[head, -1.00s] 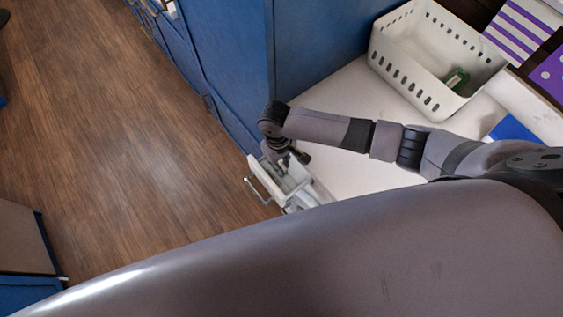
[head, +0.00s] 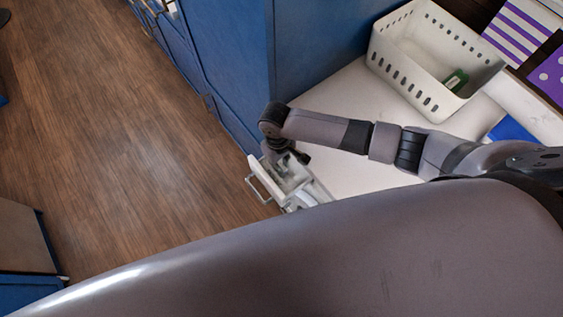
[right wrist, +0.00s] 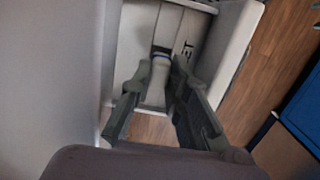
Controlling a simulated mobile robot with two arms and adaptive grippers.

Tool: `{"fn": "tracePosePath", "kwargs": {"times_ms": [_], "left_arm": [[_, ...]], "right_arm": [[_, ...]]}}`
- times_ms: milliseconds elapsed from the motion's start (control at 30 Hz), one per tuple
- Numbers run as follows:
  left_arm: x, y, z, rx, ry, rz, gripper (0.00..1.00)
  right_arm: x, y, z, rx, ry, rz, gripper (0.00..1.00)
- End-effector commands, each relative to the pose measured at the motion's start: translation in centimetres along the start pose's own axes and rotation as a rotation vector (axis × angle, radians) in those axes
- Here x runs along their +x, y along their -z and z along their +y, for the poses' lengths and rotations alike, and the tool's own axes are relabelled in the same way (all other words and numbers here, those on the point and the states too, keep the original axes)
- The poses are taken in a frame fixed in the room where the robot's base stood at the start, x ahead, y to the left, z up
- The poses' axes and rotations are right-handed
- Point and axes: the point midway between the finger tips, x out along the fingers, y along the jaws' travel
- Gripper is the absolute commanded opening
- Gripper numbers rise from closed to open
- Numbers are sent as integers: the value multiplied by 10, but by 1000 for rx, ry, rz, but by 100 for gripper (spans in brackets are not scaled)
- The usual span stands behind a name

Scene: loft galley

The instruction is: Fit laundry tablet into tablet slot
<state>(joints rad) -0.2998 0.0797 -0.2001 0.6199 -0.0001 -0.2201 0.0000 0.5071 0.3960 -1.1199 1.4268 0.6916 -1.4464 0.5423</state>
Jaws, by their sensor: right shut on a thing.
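The laundry tablet (right wrist: 158,82), pale with a blue band near its far end, sits between the fingers of my right gripper (right wrist: 160,112) in the right wrist view. The gripper is shut on it, pointing down into an open white drawer (right wrist: 236,48) with dark lettering on its floor. In the head view my right gripper (head: 284,164) is over this small drawer (head: 296,185), and the arm partly covers it. The tablet slot cannot be made out clearly; the tablet and fingers cover part of the drawer floor. I cannot tell whether the tablet touches it. My left gripper is not in view.
A white perforated basket (head: 425,75) with a green item (head: 456,80) stands on the white top (head: 345,95). A blue cabinet side (head: 315,45) rises behind the drawer. Purple striped boxes (head: 520,32) are at the top right. Wooden floor (head: 120,150) lies open at left.

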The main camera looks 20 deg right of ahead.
Motion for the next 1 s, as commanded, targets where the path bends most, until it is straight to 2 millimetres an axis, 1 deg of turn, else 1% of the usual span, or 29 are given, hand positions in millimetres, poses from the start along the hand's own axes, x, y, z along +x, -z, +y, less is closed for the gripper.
{"fn": "tracePosePath", "kwargs": {"times_ms": [333, 633, 1000], "left_arm": [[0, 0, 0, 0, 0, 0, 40], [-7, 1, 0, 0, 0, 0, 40], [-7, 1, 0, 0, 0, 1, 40]], "right_arm": [[0, 0, 0, 0, 0, 0, 0], [-1, -1, 0, 0, 2, -1, 0], [0, 0, 0, 0, 1, 0, 0]]}}
